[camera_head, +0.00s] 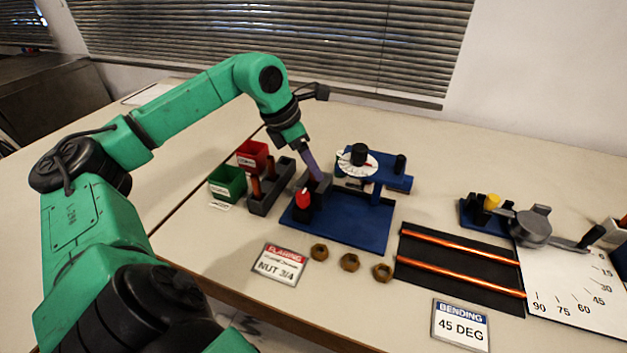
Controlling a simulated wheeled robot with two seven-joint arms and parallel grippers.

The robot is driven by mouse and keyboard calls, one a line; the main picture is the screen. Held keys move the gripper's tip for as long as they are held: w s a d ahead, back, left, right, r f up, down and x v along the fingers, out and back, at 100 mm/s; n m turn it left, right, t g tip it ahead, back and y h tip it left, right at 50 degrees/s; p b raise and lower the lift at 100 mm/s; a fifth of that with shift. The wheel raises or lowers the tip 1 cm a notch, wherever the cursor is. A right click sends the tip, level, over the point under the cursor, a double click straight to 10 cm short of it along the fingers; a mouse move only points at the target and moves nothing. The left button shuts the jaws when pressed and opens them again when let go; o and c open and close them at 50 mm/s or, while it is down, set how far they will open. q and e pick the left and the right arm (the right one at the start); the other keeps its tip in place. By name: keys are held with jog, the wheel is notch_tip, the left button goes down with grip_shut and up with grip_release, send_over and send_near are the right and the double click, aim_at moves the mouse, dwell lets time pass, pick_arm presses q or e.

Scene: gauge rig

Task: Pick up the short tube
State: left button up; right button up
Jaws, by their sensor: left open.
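Copper-coloured short tubes stand upright in a dark grey rack: one short tube (256,187) is at the front and another (270,167) is behind it. The rack (264,206) stands left of the blue rig. My left gripper (317,178) points down over the left part of the rig, beside a dark grey block, to the right of the tubes and apart from them. Its jaws are open, and no tube shows between them. The fingertips are small and partly hidden at the block. My right gripper is not in view.
The blue rig (352,222) carries a red knob (303,197) and a white dial (357,163). Red (252,155) and green (227,183) bins stand left. Brass nuts (349,262) lie in front. Long copper tubes (466,246) lie on a black mat. A bender (531,226) stands right.

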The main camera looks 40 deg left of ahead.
aim_at(314, 185)
pick_arm(q)
jog(key=x, duration=0.2)
jog(key=shift+w+f, duration=0.2)
jog(key=shift+f, duration=0.1)
grip_shut()
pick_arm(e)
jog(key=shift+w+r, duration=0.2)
pick_arm(q)
jog(key=shift+r, duration=0.15)
